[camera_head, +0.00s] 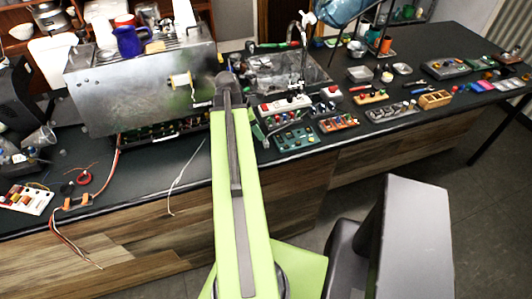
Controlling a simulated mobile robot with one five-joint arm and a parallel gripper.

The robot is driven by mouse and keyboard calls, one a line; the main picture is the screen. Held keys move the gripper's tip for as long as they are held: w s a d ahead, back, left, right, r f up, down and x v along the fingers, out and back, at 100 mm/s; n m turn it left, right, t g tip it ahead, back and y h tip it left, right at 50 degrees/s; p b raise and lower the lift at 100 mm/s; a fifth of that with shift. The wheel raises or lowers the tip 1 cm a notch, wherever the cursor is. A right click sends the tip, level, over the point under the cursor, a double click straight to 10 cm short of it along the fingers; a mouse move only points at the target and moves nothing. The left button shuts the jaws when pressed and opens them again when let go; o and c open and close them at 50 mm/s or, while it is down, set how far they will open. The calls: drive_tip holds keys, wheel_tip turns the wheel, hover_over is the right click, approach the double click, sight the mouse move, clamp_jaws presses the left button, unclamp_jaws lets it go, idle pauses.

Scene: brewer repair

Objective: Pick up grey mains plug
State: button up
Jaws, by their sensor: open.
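I cannot make out a grey mains plug for certain anywhere in this view. A thin pale grey cable (176,180) lies on the dark counter (140,172) left of my arm and hangs over its front edge. No plug can be told at its ends. My lime green arm reaches up the middle of the picture to a dark grey joint near the metal machine. It covers part of the counter. The fingers of my gripper cannot be seen past the arm.
The metal brewer (145,90) stands behind, left of my arm. A white and red power strip (287,105) and a teal board of parts (297,137) lie to the right. A white board (26,198) and orange wires (62,222) are at the left.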

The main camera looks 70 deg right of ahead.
sight(265, 141)
drive_tip(key=shift+b+x, duration=0.45)
drive_tip(key=shift+x, duration=0.75)
drive_tip(key=b+x, duration=0.5)
drive_tip(key=shift+a+f, duration=0.1)
drive_tip(key=shift+f, duration=0.1)
drive_tip(key=shift+r, duration=0.2)
clamp_jaws()
